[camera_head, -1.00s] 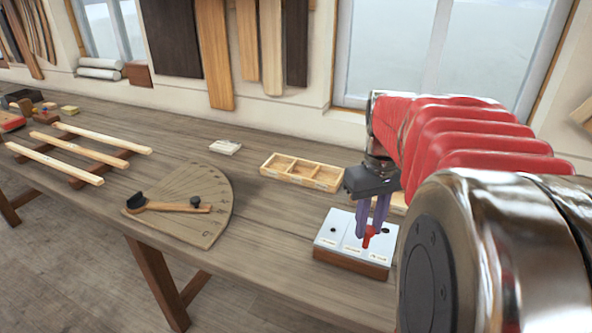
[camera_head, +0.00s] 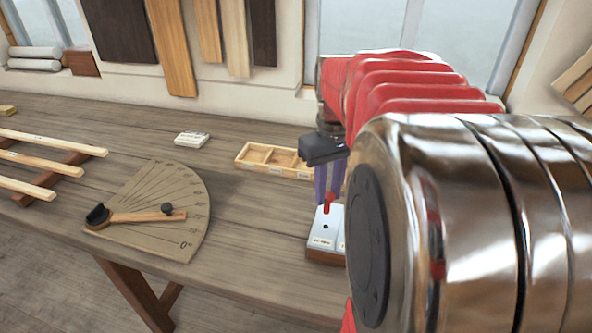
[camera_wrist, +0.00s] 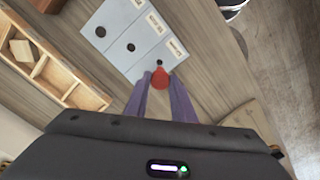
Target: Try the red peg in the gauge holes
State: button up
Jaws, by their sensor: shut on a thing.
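My gripper (camera_head: 328,196) is shut on the red peg (camera_head: 327,204). In the wrist view the red peg (camera_wrist: 160,79) sits between the purple fingertips (camera_wrist: 158,90). The gauge block (camera_head: 322,242) has a pale top on a wooden base, and my arm hides its right part. The wrist view shows the gauge top (camera_wrist: 140,45) with three dark holes of differing size, each beside a label. The peg appears over or close to the end of the gauge with the smallest hole (camera_wrist: 159,63). I cannot tell how high the peg is above the top.
A wooden compartment tray (camera_head: 272,160) stands behind the gauge; it also shows in the wrist view (camera_wrist: 62,67) with a wooden piece inside. A protractor board (camera_head: 160,215) with a pivoting arm lies to the left. A small white block (camera_head: 191,139) lies farther back. Bench between is clear.

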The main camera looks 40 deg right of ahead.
aim_at(328, 205)
jog(key=shift+f, duration=0.15)
jog(key=shift+s+f, duration=0.1)
jog(key=shift+f, duration=1.75)
jog(key=shift+f, duration=0.6)
jog(key=shift+r, duration=0.15)
jog(key=shift+r, duration=1.5)
jog(key=shift+f, duration=0.1)
jog(key=shift+f, duration=0.95)
jog(key=shift+f, duration=0.6)
dwell(0.4)
jog(key=shift+r, duration=0.1)
